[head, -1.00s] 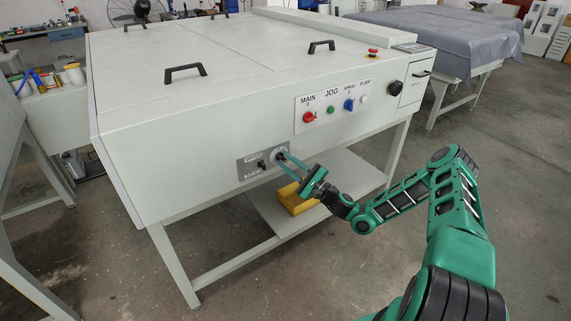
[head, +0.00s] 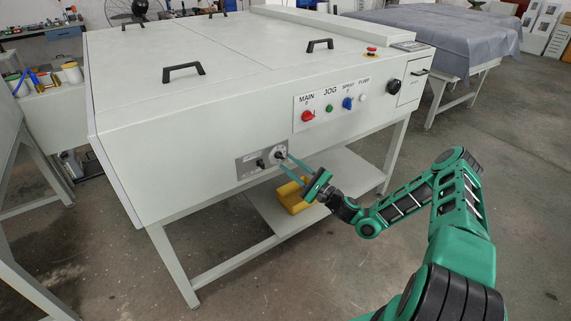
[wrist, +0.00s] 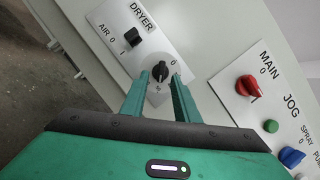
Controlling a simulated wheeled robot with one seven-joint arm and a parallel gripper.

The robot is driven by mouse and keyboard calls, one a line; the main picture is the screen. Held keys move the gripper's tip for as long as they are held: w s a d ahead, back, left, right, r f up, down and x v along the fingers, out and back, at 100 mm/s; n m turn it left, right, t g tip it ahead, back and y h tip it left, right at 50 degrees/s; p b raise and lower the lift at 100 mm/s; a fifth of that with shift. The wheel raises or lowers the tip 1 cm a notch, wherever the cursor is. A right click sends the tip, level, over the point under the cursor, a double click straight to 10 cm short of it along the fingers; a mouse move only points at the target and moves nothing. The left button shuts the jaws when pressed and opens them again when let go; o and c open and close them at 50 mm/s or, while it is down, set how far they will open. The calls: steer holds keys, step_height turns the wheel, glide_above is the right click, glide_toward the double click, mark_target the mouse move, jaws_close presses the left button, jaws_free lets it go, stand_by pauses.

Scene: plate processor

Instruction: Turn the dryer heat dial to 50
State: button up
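The dryer heat dial (wrist: 159,69) is a black knob on a pale scale, on the panel marked DRYER (wrist: 126,45). In the head view the dial (head: 279,153) is at the right end of the grey dryer panel (head: 247,168) on the machine's front. My gripper (wrist: 162,77) points at the dial with its two green fingers apart, one on each side of it. In the head view my gripper (head: 282,160) reaches the panel from the lower right. I cannot tell whether the fingers touch the knob. The dial's number reading is too small to tell.
The black AIR switch (wrist: 132,37) is left of the dial. The red MAIN knob (wrist: 248,86), green JOG button (wrist: 271,126) and blue SPRAY knob (wrist: 291,157) are to the right. A yellow object (head: 295,197) lies on the shelf below.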

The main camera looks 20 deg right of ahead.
steer(key=v, duration=0.8)
steer(key=shift+d+f, duration=0.2)
steer(key=shift+s, duration=0.1)
